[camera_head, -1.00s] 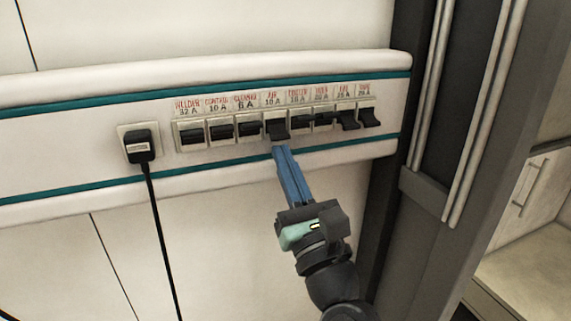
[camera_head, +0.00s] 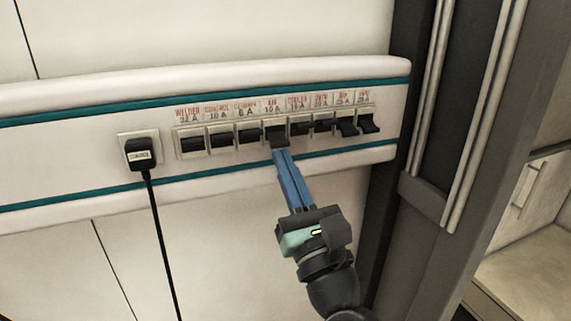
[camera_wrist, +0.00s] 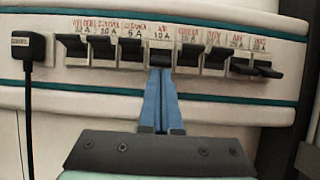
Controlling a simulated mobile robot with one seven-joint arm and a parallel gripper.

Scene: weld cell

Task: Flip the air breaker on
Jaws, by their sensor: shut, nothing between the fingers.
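The air breaker (camera_head: 277,135) is a black lever in a pale housing, under a label reading AIR 10 A, near the middle of a row on the wall panel. Its lever juts out and tilts downward, sitting a little lower than the levers to its left. It also shows in the wrist view (camera_wrist: 160,58). My gripper (camera_head: 281,153) has its blue fingers together and empty. The fingertips (camera_wrist: 160,72) are just below the air lever, at or very near its lower edge; I cannot tell whether they touch.
Similar breakers flank it closely, including the welder breaker (camera_head: 192,144) at the left end and a lowered lever (camera_head: 369,124) at the right end. A black plug (camera_head: 139,153) with a hanging cable is left of the row. The wall below is clear.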

